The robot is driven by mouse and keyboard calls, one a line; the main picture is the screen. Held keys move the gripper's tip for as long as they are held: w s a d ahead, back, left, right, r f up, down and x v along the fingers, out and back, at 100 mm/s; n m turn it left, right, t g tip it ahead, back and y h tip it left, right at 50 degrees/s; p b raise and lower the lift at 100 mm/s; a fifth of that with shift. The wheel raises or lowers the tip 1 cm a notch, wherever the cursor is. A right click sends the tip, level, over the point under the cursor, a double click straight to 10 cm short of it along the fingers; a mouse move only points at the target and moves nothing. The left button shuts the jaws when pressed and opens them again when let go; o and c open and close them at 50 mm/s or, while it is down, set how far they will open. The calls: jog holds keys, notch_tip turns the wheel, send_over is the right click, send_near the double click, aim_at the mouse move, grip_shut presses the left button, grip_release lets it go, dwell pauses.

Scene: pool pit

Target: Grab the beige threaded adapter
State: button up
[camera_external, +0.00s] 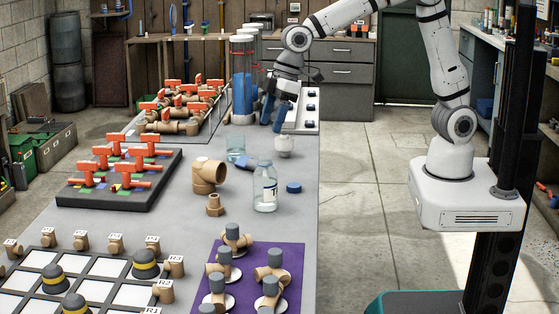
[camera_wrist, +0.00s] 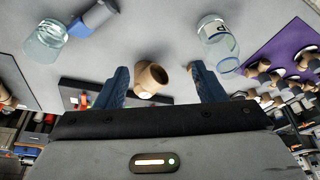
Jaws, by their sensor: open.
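The beige threaded adapter (camera_external: 214,205) is a small ring-like piece standing on the grey table, just in front of a larger beige elbow fitting (camera_external: 207,174). My gripper (camera_external: 273,113) is raised over the far right part of the table, well behind and above the adapter. Its two blue fingers are apart with nothing held. In the wrist view, the fingers (camera_wrist: 160,88) frame a beige fitting (camera_wrist: 150,78) that looks like the elbow, some way beyond them. I cannot clearly make out the adapter there.
A red-valve rack (camera_external: 75,197) is left; a purple mat (camera_external: 292,256) with fittings is in front. Bare table lies around the adapter.

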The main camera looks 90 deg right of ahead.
aim_at(216, 196)
jog(key=w+a+f+n, duration=0.1)
jog(key=w+a+f, duration=0.2)
jog(key=a, duration=0.2)
jog(key=w+a+f+n, duration=0.1)
jog(key=w+a+f, duration=0.2)
jog(key=w+a, duration=0.1)
jog(key=w+a+f+n+y+p, duration=0.1)
jog(key=w+a+f, duration=0.2)
jog(key=a, duration=0.3)
jog(key=shift+w+a+f, duration=0.1)
jog(key=shift+w+a, duration=0.05)
jog(key=shift+a, duration=0.2)
jog(key=x, duration=0.2)
jog(key=p+x, duration=0.1)
jog(key=x, duration=0.1)
jog(key=d+x, duration=0.1)
jog(key=x, duration=0.1)
jog(key=shift+w+a+f, duration=0.15)
jog(key=shift+w+f, duration=0.1)
jog(key=shift+f, duration=0.15)
jog(key=shift+c, duration=0.3)
jog(key=c, duration=1)
